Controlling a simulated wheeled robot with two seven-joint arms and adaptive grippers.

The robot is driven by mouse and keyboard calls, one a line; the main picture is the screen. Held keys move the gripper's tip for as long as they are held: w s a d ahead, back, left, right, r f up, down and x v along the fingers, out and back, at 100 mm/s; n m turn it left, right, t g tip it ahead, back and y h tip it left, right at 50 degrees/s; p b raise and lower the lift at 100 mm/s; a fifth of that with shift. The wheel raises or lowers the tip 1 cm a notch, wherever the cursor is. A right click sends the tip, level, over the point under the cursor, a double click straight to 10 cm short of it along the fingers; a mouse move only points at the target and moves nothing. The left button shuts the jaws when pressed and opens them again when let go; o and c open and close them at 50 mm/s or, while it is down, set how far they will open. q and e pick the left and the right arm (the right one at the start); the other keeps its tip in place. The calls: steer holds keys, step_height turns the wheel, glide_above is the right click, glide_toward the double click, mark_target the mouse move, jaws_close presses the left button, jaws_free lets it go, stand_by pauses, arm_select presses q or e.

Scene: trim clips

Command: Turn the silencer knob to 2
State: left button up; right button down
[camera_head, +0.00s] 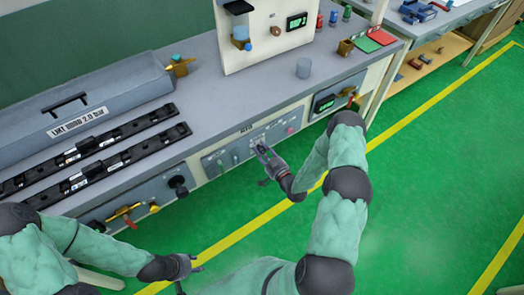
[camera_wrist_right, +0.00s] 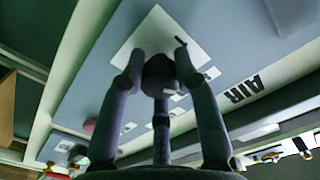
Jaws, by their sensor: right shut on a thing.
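The knob (camera_wrist_right: 160,76) is dark and round, on a pale square plate (camera_wrist_right: 150,30) of the grey front panel. A small dark pointer shows at its upper right edge. The fingers of my right gripper (camera_wrist_right: 160,68) are closed around the knob. The scale and its numbers cannot be read. In the head view my right gripper (camera_head: 261,148) is at the front panel (camera_head: 219,168) under the bench and hides the knob.
The AIR label (camera_wrist_right: 241,90) is beside the plate. Left along the bench front are a black round knob (camera_head: 178,183) and a yellow handle (camera_head: 122,212). The green floor in front is clear.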

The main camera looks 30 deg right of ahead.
steer(key=c, duration=0.9)
jaws_free()
steer(key=shift+w+d+r, duration=0.1)
steer(key=shift+r, duration=0.15)
steer(key=shift+f, duration=0.1)
steer(key=shift+s, duration=0.2)
steer(key=shift+s, duration=0.3)
steer(key=s, duration=1.1)
steer(key=shift+d, duration=0.45)
